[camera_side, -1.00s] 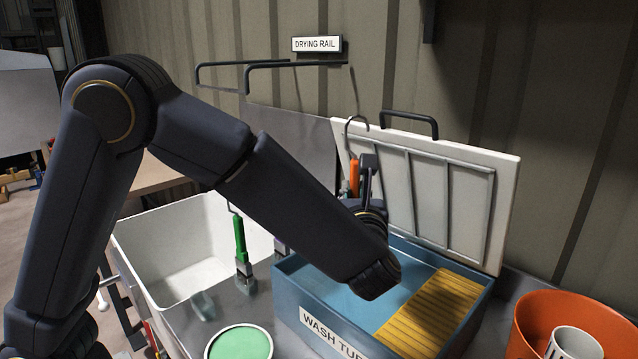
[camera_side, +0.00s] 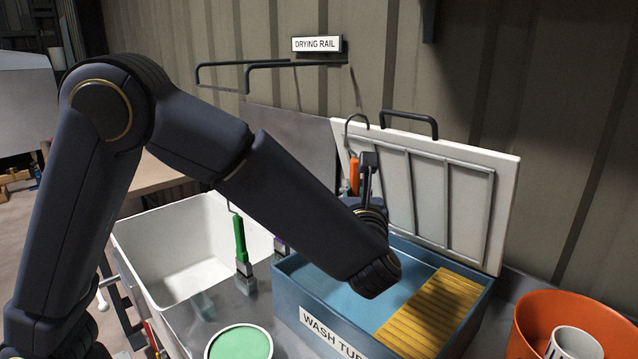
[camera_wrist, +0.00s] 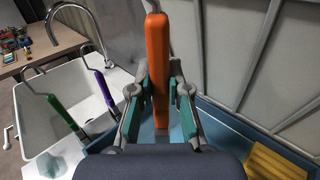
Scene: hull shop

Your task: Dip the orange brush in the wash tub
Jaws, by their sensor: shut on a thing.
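The orange brush (camera_wrist: 157,55) is upright between the fingers of my gripper (camera_wrist: 158,95), which is shut on its handle. In the side view, the orange handle (camera_side: 354,178) shows beside my gripper (camera_side: 368,165), over the back left part of the wash tub. The wash tub (camera_side: 288,302) is a blue open box with a label on its front and bluish liquid inside. My arm hides the brush's lower end in the side view, and I cannot tell whether the bristles touch the liquid.
A ribbed yellow board (camera_side: 432,312) lies at the tub's right side. A white lid (camera_side: 450,200) stands behind the tub. A white basin (camera_side: 150,250), a green brush (camera_side: 240,240) and a purple brush (camera_wrist: 91,80) are left. An orange bucket (camera_side: 535,310) is right; a drying rail (camera_side: 270,64) is above.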

